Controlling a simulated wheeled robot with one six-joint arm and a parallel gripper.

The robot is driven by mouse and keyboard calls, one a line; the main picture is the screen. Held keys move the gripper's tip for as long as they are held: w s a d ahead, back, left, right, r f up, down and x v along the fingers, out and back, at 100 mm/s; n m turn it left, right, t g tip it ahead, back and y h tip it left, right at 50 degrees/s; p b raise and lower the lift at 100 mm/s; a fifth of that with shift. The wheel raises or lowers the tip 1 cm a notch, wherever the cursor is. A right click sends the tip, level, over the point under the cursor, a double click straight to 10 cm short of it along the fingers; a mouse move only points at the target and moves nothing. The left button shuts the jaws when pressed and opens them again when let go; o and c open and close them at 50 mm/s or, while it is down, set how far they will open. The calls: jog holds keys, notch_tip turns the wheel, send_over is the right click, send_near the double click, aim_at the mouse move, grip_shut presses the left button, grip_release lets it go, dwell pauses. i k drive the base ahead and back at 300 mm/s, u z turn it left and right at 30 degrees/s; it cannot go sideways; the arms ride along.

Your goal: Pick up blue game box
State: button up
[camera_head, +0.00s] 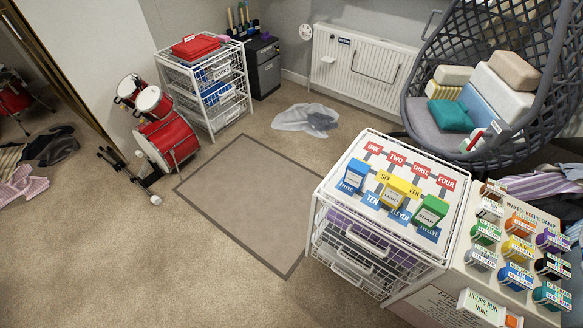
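A small blue box with a white label (354,176) stands upright on the left part of the top of a white wire drawer unit (318,196). The top is a white board with red and blue number labels. A yellow box (394,192) stands to its right, and a green box (431,212) stands further right. The three boxes stand apart in a row. My gripper is not in view.
A box with several coloured tubs (515,250) stands right of the drawer unit. A hanging chair with cushions (480,100) is at the back right. A drum set (165,135) and another wire drawer unit (205,85) stand at left. The floor mat (240,195) is clear.

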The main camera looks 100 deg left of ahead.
aim_at(356, 174)
jog(key=u, duration=2.8)
jog(key=k, duration=0.4)
jog(key=u, duration=1.15)
jog(key=i, duration=1.8)
jog(key=z, duration=0.65)
jog(key=i, duration=0.4)
jog(key=z, duration=0.25)
